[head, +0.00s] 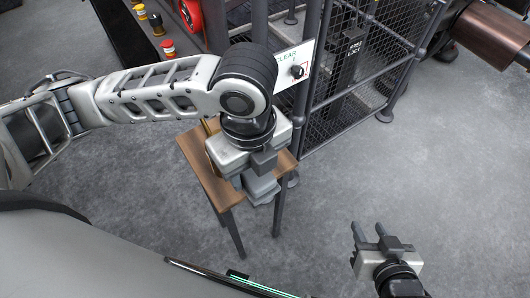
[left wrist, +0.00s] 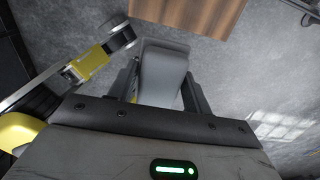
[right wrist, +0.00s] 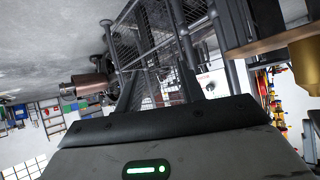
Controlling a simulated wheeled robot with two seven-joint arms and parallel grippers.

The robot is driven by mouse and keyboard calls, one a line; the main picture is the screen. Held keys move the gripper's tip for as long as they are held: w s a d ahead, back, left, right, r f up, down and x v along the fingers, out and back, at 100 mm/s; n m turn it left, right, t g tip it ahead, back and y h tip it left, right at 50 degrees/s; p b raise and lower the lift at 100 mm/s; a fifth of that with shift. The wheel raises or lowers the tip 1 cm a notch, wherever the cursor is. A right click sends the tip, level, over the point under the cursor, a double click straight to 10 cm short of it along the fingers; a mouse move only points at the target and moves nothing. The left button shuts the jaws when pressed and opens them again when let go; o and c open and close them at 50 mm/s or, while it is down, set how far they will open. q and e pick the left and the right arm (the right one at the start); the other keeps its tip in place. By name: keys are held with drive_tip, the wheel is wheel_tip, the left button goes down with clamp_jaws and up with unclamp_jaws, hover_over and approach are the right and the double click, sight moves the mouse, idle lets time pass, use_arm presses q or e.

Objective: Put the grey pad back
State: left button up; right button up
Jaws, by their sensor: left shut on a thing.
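The grey pad (left wrist: 163,72) is between the two fingers of my left gripper (left wrist: 160,85) in the left wrist view. In the head view the pad (head: 262,190) shows below my left gripper (head: 260,178), in front of and above the small wooden table (head: 203,178). The wooden table top (left wrist: 190,12) lies beyond the pad in the left wrist view. Whether the pad touches the table is hard to tell. My right gripper (head: 368,230) is open and empty, low over the bare floor at the right.
A mesh cage (head: 345,105) with dark posts stands behind the table. A white panel (head: 292,75) with a black knob is on its side. A console with push buttons (head: 167,48) is at the back left. A copper roller (head: 495,40) is at the upper right. The right floor is clear.

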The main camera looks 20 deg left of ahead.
use_arm(q)
drive_tip(key=w+f, duration=0.3)
drive_tip(key=w, duration=0.1)
drive_tip(key=w+a+f+b, duration=0.1)
drive_tip(key=w+f, duration=0.2)
drive_tip(key=w, duration=0.1)
drive_tip(key=w+a+f, duration=0.1)
drive_tip(key=w+f, duration=0.2)
drive_tip(key=w, duration=0.1)
drive_tip(key=shift+w, duration=0.35)
drive_tip(key=shift+w+f, duration=0.15)
drive_tip(key=shift+f, duration=0.05)
drive_tip(key=shift+w+f+b, duration=0.1)
drive_tip(key=shift+f+b, duration=0.2)
drive_tip(key=shift+f, duration=1.35)
use_arm(e)
drive_tip(key=shift+w+a+f, duration=0.2)
drive_tip(key=shift+f, duration=0.05)
use_arm(q)
drive_tip(key=shift+f, duration=0.1)
drive_tip(key=o, duration=0.9)
drive_tip(key=shift+o, duration=0.2)
